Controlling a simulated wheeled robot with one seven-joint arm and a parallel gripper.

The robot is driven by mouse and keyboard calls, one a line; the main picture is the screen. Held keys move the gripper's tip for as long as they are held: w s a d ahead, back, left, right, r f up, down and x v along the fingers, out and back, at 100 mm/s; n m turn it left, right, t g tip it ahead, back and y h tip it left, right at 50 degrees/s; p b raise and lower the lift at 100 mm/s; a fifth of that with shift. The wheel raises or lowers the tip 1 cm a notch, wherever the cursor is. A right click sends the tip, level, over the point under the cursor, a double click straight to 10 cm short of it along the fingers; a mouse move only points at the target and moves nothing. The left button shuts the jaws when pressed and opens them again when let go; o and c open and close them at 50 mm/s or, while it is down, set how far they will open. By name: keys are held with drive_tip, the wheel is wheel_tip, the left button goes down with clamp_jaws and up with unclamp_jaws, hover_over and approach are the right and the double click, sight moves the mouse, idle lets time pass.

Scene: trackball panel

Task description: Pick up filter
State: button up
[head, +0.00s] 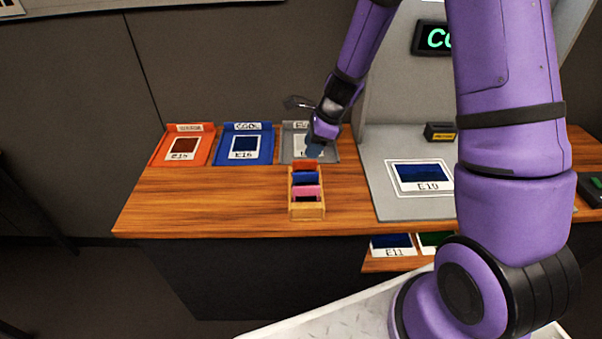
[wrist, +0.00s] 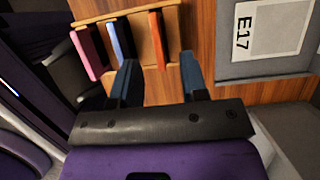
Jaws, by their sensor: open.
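A small wooden rack (head: 308,212) stands on the table and holds upright filters in a row. From back to front they are an orange-red filter (head: 304,165), a blue filter (head: 305,178) and a pink filter (head: 306,191). My gripper (head: 314,152) is open and empty, just behind and above the rack's back end. In the wrist view the gripper (wrist: 158,70) has the orange filter (wrist: 157,38) lined up between its two blue fingertips, with the blue filter (wrist: 118,40) and pink filter (wrist: 88,54) to the left. I cannot tell whether the fingertips touch anything.
Behind the rack lie an orange tray (head: 160,157), a blue tray (head: 222,157) and a grey tray (head: 288,155), each with a labelled card. The wooden table (head: 215,205) is clear left of the rack.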

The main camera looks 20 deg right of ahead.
sight(305, 163)
drive_tip(key=shift+s+d+x, duration=0.1)
drive_tip(key=shift+x, duration=1.6)
drive_tip(key=shift+s+d+x, duration=0.1)
drive_tip(key=shift+x, duration=1.6)
drive_tip(key=shift+c, duration=0.4)
clamp_jaws()
